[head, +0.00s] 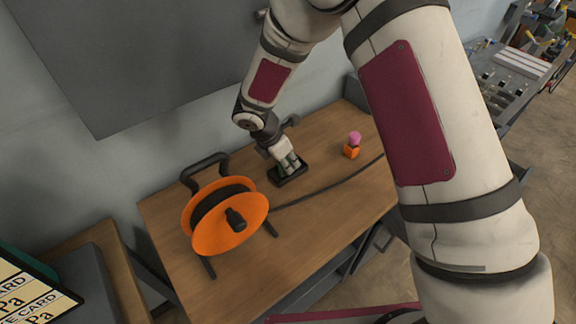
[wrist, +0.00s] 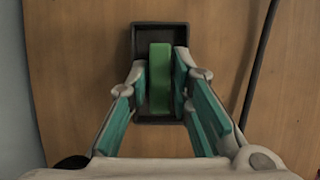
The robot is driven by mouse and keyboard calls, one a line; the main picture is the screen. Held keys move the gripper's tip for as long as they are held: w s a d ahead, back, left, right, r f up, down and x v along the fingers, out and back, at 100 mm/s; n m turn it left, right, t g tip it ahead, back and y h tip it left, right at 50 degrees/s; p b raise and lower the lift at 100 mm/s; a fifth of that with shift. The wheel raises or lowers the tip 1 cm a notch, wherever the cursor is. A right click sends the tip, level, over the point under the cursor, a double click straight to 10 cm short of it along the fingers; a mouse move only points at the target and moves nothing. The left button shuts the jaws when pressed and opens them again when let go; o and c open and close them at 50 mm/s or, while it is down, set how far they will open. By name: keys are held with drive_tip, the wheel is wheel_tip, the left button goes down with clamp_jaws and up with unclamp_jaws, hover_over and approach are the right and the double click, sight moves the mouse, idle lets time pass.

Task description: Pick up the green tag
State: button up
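The green tag (wrist: 160,80) is a narrow upright green block in a small dark tray (wrist: 140,36) in the wrist view. The tray also shows in the head view (head: 289,179) on the wooden table. My gripper (wrist: 160,84) has its teal-padded fingers reaching into the tray, one on each side of the tag. Thin dark gaps seem to show between the pads and the tag, so the fingers look open around it. In the head view, my gripper (head: 290,165) is down at the tray and hides the tag.
An orange cable reel (head: 216,237) stands left of the tray on the table (head: 325,220). Its dark cable (head: 330,188) runs past the tray's near side to the right. A small orange block with a pink top (head: 353,146) stands to the right. A grey panel hangs behind.

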drive_tip(key=shift+w+d+f, duration=0.1)
drive_tip(key=shift+f, duration=0.25)
drive_tip(key=shift+c, duration=0.6)
clamp_jaws()
drive_tip(key=shift+r, duration=0.1)
